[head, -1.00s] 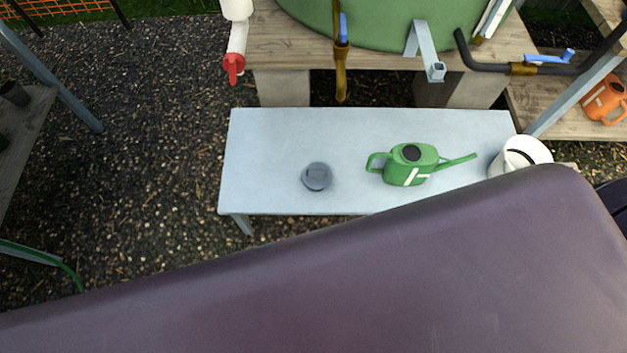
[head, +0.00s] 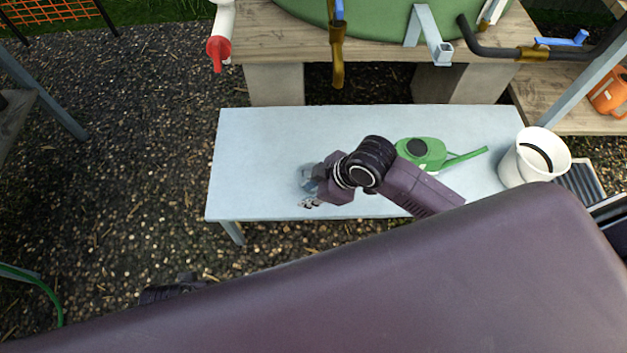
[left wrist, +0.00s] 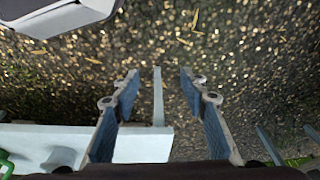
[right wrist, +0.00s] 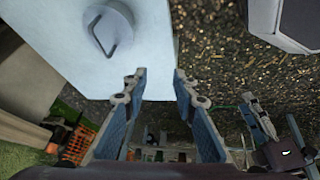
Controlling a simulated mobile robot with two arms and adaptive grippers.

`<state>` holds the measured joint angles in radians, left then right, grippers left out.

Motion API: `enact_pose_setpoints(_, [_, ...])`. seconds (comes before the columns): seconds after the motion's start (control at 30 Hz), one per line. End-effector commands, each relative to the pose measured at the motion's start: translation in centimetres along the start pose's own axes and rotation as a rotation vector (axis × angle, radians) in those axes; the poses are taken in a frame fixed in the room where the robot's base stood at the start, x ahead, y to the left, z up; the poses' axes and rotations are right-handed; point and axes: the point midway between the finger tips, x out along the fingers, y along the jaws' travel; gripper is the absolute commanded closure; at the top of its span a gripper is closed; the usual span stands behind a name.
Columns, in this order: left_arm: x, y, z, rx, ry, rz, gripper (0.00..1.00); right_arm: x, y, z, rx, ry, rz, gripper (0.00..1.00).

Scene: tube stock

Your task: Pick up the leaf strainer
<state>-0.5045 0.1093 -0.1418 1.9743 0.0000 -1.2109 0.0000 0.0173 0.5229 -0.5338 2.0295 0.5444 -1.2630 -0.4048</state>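The leaf strainer, a grey round disc with a bent handle, lies on the pale blue bench (head: 260,140). In the head view it is mostly hidden behind my right gripper (head: 312,197). In the right wrist view the strainer (right wrist: 105,30) shows at the top left, beyond and left of the fingertips. My right gripper (right wrist: 158,82) is open and empty, apart from the strainer. My left gripper (left wrist: 160,80) is open and empty over the gravel, off the bench's end.
A green watering can (head: 425,150) stands on the bench right of my right arm. A white bucket (head: 515,165) stands at the bench's right end. Behind are a green tank (head: 370,25), a brown tap (head: 338,60) and a red-ended pipe (head: 219,50). The bench's left part is clear.

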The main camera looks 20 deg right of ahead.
Motion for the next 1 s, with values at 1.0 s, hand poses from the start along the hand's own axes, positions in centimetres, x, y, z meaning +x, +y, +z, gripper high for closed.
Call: enact_pose_setpoints(1.0, [2.6, 0.1, 0.6, 0.000, 0.003, 0.000, 0.60, 6.2, 10.1, 2.6, -0.249, -0.044, -0.017, 0.74])
